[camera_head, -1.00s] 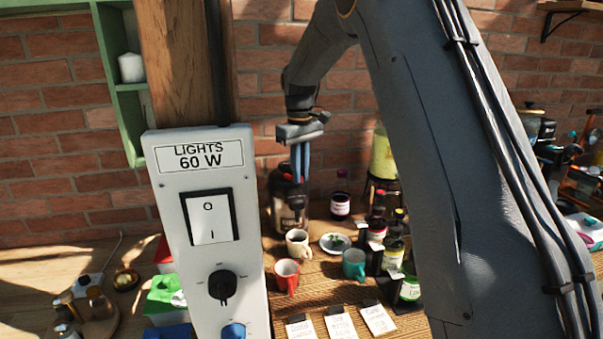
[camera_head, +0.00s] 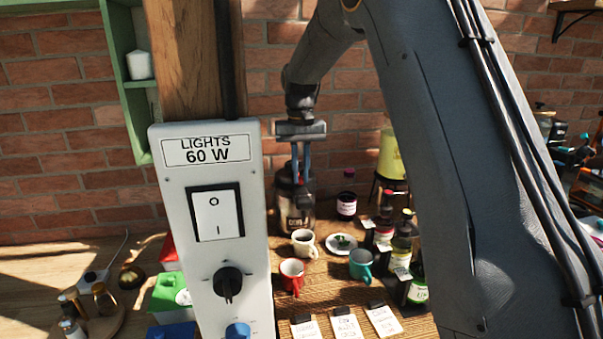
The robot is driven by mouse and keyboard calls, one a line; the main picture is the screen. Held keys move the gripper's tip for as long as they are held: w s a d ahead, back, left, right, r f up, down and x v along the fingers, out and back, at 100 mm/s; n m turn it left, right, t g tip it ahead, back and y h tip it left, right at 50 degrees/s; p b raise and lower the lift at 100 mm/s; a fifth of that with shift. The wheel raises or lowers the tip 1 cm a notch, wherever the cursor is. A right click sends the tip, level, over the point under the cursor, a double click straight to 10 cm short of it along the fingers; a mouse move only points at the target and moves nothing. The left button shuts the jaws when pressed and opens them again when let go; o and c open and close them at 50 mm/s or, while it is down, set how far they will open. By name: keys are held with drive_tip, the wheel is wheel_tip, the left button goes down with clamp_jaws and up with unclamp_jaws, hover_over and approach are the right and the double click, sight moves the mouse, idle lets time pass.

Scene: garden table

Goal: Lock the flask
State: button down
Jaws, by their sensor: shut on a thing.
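The flask (camera_head: 294,211) is a dark, squat vessel with a black top, standing upright at the back of the wooden table near the brick wall. My gripper (camera_head: 301,180) reaches down from above with its fingers at the flask's top. It is shut on the flask's top part; exactly which part is too small and dark to tell. The fingers hide some of the top. I cannot tell whether the flask is locked.
A white mug (camera_head: 304,243), a red mug (camera_head: 291,276) and a teal mug (camera_head: 361,265) stand in front of the flask. Dark bottles (camera_head: 402,243) stand to the right. The light switch panel (camera_head: 214,250) on a wooden post stands close on the left.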

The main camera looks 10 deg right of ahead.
idle(0.4)
drive_tip(key=c, duration=1.8)
unclamp_jaws()
drive_tip(key=shift+o, duration=0.2)
drive_tip(key=shift+r, duration=0.1)
drive_tip(key=shift+a+r+b, duration=0.1)
drive_tip(key=shift+r+b, duration=1.45)
drive_tip(key=shift+r, duration=2.3)
drive_tip(key=s+d+f+n+t, duration=0.1)
drive_tip(key=s+f, duration=0.5)
drive_tip(key=s, duration=0.3)
drive_tip(key=s+d+f+t, duration=0.1)
drive_tip(key=s+d+f, duration=0.1)
drive_tip(key=s+f, duration=0.65)
drive_tip(key=s+d+f+n+t, duration=0.1)
drive_tip(key=s+f, duration=0.3)
drive_tip(key=s, duration=0.7)
drive_tip(key=shift+g, duration=0.8)
drive_tip(key=f+b, duration=0.2)
drive_tip(key=s+f+b, duration=0.1)
drive_tip(key=f, duration=0.2)
drive_tip(key=f+b, duration=0.2)
drive_tip(key=shift+s+a+f+b, duration=0.15)
drive_tip(key=shift+f+b, duration=0.15)
drive_tip(key=shift+b, duration=0.05)
